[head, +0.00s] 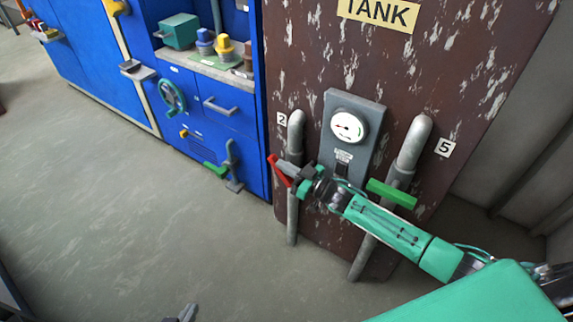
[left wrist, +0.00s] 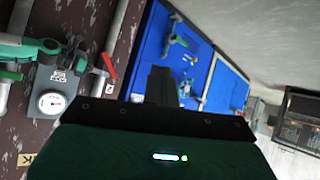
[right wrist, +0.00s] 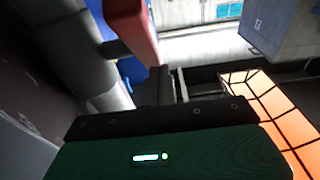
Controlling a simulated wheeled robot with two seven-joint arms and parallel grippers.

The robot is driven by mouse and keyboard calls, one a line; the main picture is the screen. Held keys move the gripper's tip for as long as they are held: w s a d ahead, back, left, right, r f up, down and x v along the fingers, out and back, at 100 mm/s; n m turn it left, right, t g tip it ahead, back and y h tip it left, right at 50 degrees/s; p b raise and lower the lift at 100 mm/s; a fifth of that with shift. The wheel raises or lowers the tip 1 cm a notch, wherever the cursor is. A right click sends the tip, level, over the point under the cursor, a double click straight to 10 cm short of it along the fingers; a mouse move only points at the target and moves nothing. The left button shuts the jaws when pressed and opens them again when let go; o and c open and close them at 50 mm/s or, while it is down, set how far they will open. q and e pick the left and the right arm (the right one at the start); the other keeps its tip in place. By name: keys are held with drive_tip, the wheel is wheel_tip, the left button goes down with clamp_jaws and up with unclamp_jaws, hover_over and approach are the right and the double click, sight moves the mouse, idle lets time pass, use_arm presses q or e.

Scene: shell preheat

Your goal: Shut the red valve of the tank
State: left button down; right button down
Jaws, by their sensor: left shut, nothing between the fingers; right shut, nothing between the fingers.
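The rusty brown tank (head: 440,60) carries a pipe marked 2 (head: 296,133) on its left, with the red valve handle (head: 279,171) on it. The handle sticks out at a slant to the pipe; its inner end is hidden behind my arm. It also shows in the left wrist view (left wrist: 108,66) and close up in the right wrist view (right wrist: 131,32). My right gripper (head: 287,165) is shut and empty, right beside the handle; I cannot tell whether they touch. My left gripper (head: 187,312) is shut and empty, low at the bottom edge, away from the tank.
A green valve handle (head: 392,193) sits on the pipe marked 5 (head: 412,145), close to my right arm. A gauge panel (head: 351,105) stands between the pipes. A blue cabinet (head: 230,123) with handles and valves is at left. The grey floor (head: 120,220) is clear.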

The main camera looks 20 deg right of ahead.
drive_tip(key=shift+w+a+r+p, duration=0.2)
drive_tip(key=shift+w+r+p, duration=0.05)
drive_tip(key=shift+p, duration=0.35)
drive_tip(key=shift+w+a+p, duration=0.3)
drive_tip(key=shift+w+p, duration=0.1)
drive_tip(key=shift+w, duration=0.05)
use_arm(q)
drive_tip(key=a+g, duration=0.1)
drive_tip(key=s+a+g+y, duration=0.1)
drive_tip(key=a, duration=0.1)
drive_tip(key=s+a+g+y, duration=0.1)
drive_tip(key=shift+s+a+r, duration=0.1)
drive_tip(key=shift+a+r, duration=0.1)
drive_tip(key=shift+a, duration=0.1)
use_arm(e)
drive_tip(key=shift+s, duration=0.1)
